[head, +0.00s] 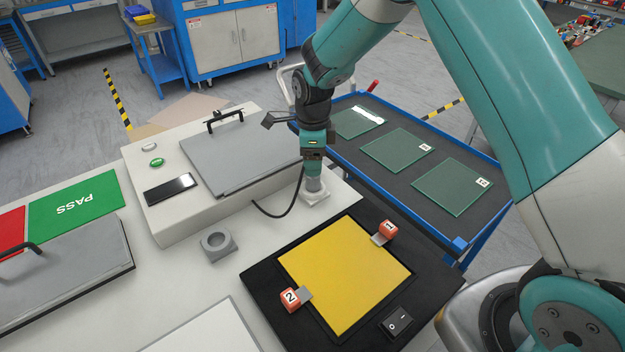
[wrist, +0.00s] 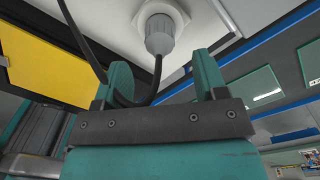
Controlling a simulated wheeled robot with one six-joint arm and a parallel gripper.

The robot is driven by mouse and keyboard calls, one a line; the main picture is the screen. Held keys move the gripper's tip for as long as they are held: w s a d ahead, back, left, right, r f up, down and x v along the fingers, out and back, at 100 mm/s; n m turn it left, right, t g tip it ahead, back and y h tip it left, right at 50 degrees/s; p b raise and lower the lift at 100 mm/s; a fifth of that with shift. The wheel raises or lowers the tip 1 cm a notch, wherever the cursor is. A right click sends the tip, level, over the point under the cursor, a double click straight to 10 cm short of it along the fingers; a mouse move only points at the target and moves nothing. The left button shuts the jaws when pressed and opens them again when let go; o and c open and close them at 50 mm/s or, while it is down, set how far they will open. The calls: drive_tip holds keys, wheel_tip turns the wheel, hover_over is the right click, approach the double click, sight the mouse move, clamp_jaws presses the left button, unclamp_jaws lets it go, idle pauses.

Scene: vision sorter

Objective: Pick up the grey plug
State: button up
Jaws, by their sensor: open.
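The grey plug (wrist: 159,38) stands in a light square base (wrist: 178,8) in the wrist view, with a black cable (wrist: 157,78) running from it between my fingers. In the head view the plug (head: 314,185) is just below my gripper (head: 314,168), upright in its base beside the grey-lidded box. My gripper in the wrist view (wrist: 161,66) is open, its two green fingers apart on either side of the plug's line. The plug appears just beyond the fingertips, not gripped. My wrist partly hides the plug's top in the head view.
An empty grey ring holder (head: 217,245) stands on the white table to the left. A black fixture with a yellow plate (head: 343,272) is in front. The grey-lidded box (head: 240,155) is close behind left. A blue cart (head: 458,243) is at right.

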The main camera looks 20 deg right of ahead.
drive_tip(key=shift+s+f+p, duration=0.1)
drive_tip(key=shift+f+p, duration=0.7)
drive_tip(key=shift+f, duration=1.95)
drive_tip(key=c, duration=1.1)
wheel_tip(320, 180, up, 20)
drive_tip(key=shift+r+b, duration=0.1)
drive_tip(key=shift+b, duration=1.05)
